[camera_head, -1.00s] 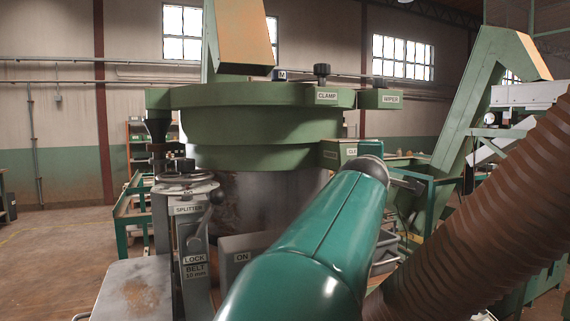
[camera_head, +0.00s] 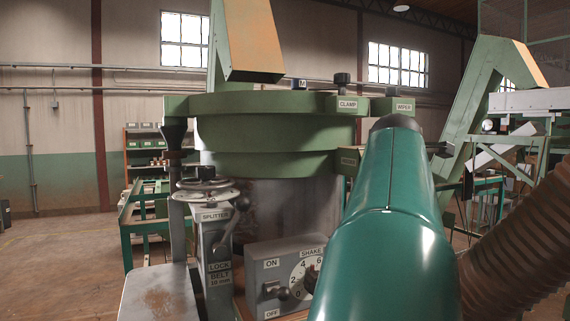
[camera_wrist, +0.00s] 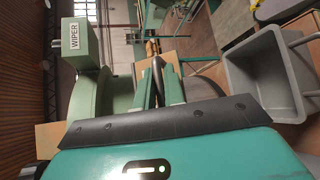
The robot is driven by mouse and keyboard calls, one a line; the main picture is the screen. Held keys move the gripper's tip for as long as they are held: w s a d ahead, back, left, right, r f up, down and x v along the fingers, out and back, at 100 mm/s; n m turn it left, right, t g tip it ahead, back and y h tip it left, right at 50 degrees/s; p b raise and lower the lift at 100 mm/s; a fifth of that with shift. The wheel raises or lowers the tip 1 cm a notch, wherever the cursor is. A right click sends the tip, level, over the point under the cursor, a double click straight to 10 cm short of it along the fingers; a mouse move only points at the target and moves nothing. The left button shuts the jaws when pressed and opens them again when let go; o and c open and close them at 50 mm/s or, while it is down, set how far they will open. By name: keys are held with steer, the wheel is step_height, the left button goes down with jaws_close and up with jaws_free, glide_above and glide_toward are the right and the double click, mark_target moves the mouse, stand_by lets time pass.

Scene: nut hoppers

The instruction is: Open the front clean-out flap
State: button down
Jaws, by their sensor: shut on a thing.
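In the wrist view my gripper (camera_wrist: 158,92) is shut on a dark rounded bar (camera_wrist: 158,70), which lies between its two green fingers. Whether this bar belongs to the clean-out flap cannot be told. In the head view my green arm hides the gripper and whatever it holds. The green hopper machine (camera_head: 265,132) stands at the centre. A small green box with a partly hidden label (camera_head: 347,160) sits under its rim, beside my arm. No open flap is clearly visible.
The WIPER block (camera_wrist: 75,42) is close on the left in the wrist view; a grey bin (camera_wrist: 262,82) is at right. In the head view, the SHAKE control box (camera_head: 282,278) and SPLITTER post (camera_head: 213,235) stand left of my arm. A brown ribbed hose (camera_head: 520,240) is at right.

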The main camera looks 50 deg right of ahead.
step_height(320, 180, up, 2)
steer(key=shift+s+r+n+g+y, duration=0.1)
steer(key=shift+n+g+y, duration=0.7)
steer(key=shift+n, duration=0.1)
steer(key=shift+r+n+g+y, duration=0.7)
steer(key=shift+r+g+y, duration=0.1)
steer(key=shift+r+g, duration=0.2)
steer(key=c, duration=1.5)
jaws_free()
steer(key=shift+d+f, duration=0.15)
steer(key=shift+d, duration=0.1)
steer(key=shift+a, duration=0.3)
